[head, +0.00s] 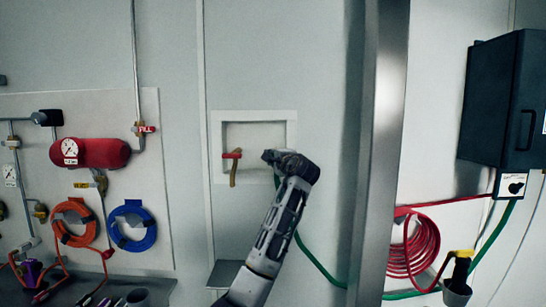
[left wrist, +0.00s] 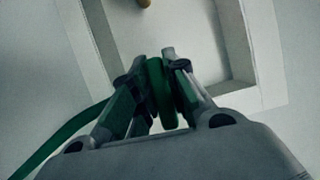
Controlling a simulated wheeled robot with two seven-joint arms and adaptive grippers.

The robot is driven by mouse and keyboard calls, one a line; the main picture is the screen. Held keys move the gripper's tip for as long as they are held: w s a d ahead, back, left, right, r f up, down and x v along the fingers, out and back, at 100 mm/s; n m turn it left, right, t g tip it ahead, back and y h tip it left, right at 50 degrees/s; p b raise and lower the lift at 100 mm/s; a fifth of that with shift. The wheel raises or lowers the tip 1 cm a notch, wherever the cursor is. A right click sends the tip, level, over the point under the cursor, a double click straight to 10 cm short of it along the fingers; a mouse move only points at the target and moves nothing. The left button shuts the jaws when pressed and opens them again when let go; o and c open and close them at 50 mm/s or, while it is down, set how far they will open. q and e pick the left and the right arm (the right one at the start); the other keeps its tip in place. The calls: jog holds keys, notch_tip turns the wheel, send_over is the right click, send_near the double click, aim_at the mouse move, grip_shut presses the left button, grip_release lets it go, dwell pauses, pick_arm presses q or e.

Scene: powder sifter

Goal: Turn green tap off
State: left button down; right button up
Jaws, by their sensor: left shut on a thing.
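My left gripper (head: 272,157) reaches up to the right side of a framed square recess in the wall. In the left wrist view its fingers (left wrist: 160,72) are closed around a green piece (left wrist: 157,90), which looks like the green tap's handle. In the head view my gripper hides the green tap, so how far its handle is turned cannot be told. A red-handled tap (head: 232,155) with a brass spout sits on the left side of the recess, apart from my gripper. My right gripper is not in view.
A green hose (head: 318,265) hangs below my gripper and also shows in the left wrist view (left wrist: 65,138). A metal post (head: 385,150) stands right of the recess. A small shelf (head: 224,273) is below. A dark box (head: 500,100) hangs far right.

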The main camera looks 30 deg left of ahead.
pick_arm(q)
jog(key=shift+f+n, duration=0.1)
jog(key=shift+n, duration=0.2)
jog(key=c, duration=1.4)
grip_release()
jog(key=v, duration=1.2)
jog(key=shift+a, duration=0.1)
